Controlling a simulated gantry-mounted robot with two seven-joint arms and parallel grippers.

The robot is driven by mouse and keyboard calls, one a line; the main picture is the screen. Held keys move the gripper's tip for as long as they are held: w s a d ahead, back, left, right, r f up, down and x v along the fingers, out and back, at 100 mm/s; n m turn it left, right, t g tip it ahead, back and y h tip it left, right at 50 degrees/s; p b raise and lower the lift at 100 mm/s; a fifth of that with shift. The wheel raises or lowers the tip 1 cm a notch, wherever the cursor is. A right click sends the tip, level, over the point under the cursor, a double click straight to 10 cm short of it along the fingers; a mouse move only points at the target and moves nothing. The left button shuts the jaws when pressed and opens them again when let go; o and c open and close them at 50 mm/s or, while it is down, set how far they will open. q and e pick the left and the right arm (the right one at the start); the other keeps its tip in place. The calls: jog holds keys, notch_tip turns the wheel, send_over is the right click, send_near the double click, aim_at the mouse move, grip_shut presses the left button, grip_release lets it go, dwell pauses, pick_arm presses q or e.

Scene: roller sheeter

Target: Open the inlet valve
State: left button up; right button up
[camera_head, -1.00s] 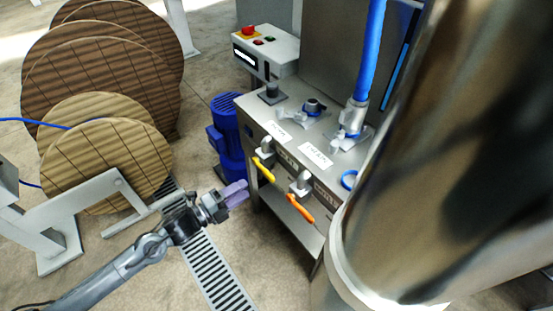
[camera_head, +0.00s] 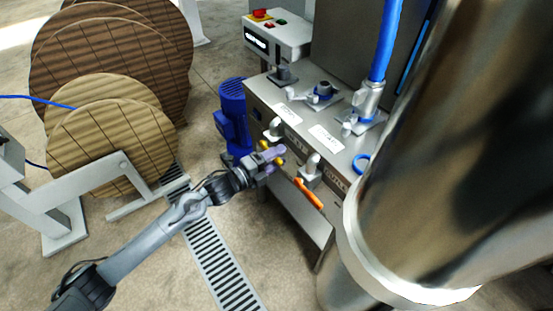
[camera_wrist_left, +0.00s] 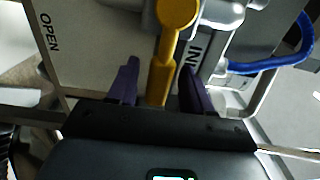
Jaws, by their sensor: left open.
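The inlet valve has a yellow lever handle (camera_head: 265,145) on the front of the steel machine, partly hidden by my gripper in the head view. In the left wrist view the yellow handle (camera_wrist_left: 158,80) runs down between the two purple fingers, next to a panel marking that starts "IN"; the word "OPEN" is printed to the left. My left gripper (camera_head: 276,157) is open, with one finger on each side of the handle. Gaps show between handle and fingers in the wrist view. My right gripper is not in view.
An orange lever handle (camera_head: 309,194) hangs just right of the yellow one. A blue motor (camera_head: 234,125) stands left of the machine. A blue hose (camera_head: 386,40) rises from the top fitting. Wooden reels (camera_head: 110,70) stand at the left.

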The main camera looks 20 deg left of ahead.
pick_arm(q)
jog(key=shift+s, duration=0.1)
jog(key=shift+c, duration=0.2)
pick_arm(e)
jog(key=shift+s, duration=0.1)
pick_arm(q)
grip_shut()
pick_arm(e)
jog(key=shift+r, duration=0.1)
